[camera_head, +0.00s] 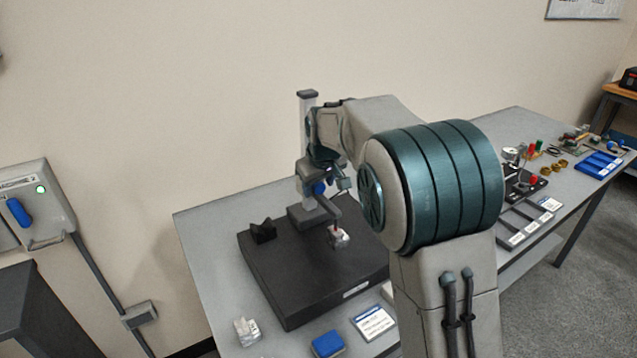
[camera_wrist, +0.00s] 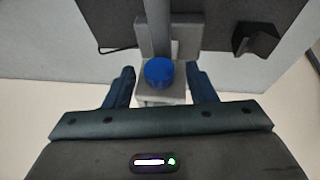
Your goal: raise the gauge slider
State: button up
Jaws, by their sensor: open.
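The height gauge has an upright light-grey column (camera_head: 309,112) on a dark base plate. Its slider (camera_wrist: 172,94) is a grey block with a round blue knob (camera_wrist: 159,71) on its face; in the head view the knob (camera_head: 319,188) shows beside my gripper. My gripper (camera_wrist: 160,80) is open, with one dark finger on each side of the slider and knob. Whether the fingers touch the slider cannot be told. In the head view my gripper (camera_head: 330,178) is at the column's lower half, and my arm hides part of the column.
The black plate (camera_head: 290,297) carries a dark V-block (camera_head: 263,231) and a small part (camera_head: 338,238) under the gauge arm. A blue block (camera_head: 327,344) and a label card (camera_head: 373,322) lie in front. Trays and small parts fill the table's right side.

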grip_shut()
notch_tip(320, 180, up, 12)
jog(key=p, duration=0.6)
jog(key=shift+f, duration=0.2)
grip_release()
jog(key=v, duration=1.4)
jog(key=shift+b, duration=0.4)
jog(key=shift+s+f, duration=0.1)
jog(key=shift+f, duration=0.05)
